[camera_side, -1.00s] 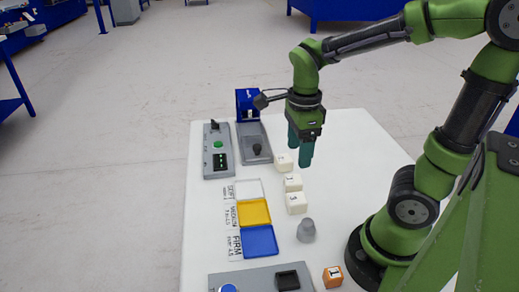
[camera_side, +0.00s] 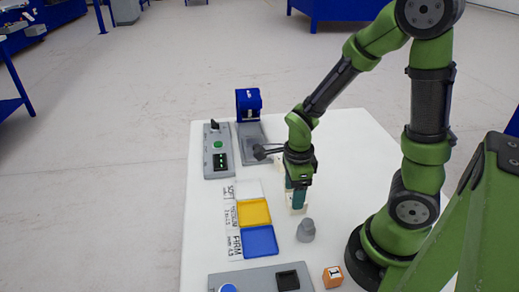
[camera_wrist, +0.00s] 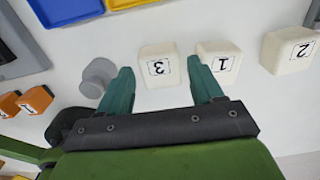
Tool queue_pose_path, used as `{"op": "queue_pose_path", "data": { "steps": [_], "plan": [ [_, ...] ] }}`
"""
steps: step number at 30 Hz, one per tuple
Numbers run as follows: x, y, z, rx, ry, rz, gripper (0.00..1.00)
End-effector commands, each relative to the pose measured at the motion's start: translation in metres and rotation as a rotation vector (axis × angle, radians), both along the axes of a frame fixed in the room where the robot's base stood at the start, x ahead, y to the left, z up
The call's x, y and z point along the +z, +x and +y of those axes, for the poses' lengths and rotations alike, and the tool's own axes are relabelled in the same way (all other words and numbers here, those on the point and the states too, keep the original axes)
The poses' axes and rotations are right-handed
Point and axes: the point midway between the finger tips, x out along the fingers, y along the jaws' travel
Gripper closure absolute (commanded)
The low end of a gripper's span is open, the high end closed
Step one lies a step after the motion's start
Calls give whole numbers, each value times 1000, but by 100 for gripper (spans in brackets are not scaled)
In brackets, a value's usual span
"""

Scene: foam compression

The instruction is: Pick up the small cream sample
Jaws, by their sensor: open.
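Three cream samples stand in a row in the wrist view: one marked 3 (camera_wrist: 160,70), one marked 1 (camera_wrist: 224,64) and one marked 2 (camera_wrist: 288,54). Their sizes are close, and I cannot tell surely which is the small one. My gripper (camera_wrist: 163,84) is open and empty, pointing down, with the sample marked 3 in line with the gap between its fingers. The right finger overlaps the edge of the sample marked 1. In the side view, my gripper (camera_side: 296,196) hides most of the row; part of the nearest sample (camera_side: 298,210) shows below the fingers.
A grey weight-like piece (camera_side: 306,231) stands close to my left finger in the wrist view (camera_wrist: 98,76). White (camera_side: 249,189), yellow (camera_side: 254,212) and blue (camera_side: 259,241) trays lie left of the row. A blue-headed device (camera_side: 248,103) stands behind.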

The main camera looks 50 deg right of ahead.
Motion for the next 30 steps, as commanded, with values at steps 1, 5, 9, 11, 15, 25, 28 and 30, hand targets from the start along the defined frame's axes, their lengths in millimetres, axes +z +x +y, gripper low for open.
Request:
{"op": "queue_pose_path", "data": {
  "steps": [1,5,9,11,15,25,28,30],
  "plan": [
    [-9,-1,1,0,0,8,34],
    [-27,0,1,0,-1,6,34],
    [-36,0,2,0,0,3,34],
    [-37,1,2,1,0,1,34],
    [-37,1,2,1,0,0,34],
    [-36,1,2,1,0,0,72],
    [-36,1,2,1,0,0,72],
    [-35,1,2,1,0,0,72]
  ]
}}
